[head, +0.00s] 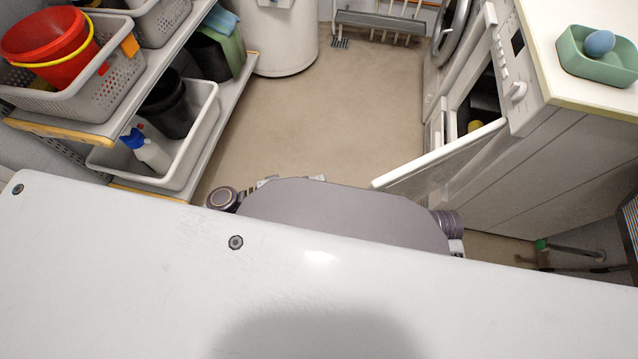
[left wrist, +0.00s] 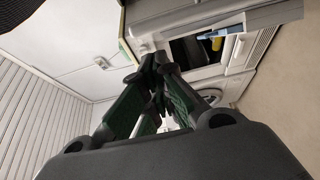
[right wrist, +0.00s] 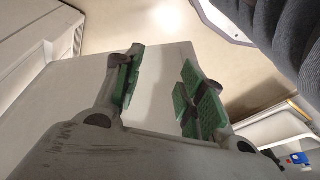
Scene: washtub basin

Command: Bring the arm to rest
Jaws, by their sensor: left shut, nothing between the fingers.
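In the left wrist view my left gripper (left wrist: 157,68) is shut with nothing between its dark, green-padded fingers. Beyond its tips is the white appliance front (left wrist: 235,55) with a dark opening. In the right wrist view my right gripper (right wrist: 158,62) is open and empty, its green-padded fingers well apart. A pale smooth surface and beige floor lie beyond it. In the head view I cannot make out either gripper clearly; my own body covers the lower part.
In the head view an open white door (head: 440,155) juts from the appliance at right. A green tray (head: 590,70) with a blue egg-shaped item stands on top. Shelves at left hold a grey basket (head: 95,100), a red bucket (head: 45,35) and a spray bottle (head: 150,152). The middle floor (head: 310,110) is clear.

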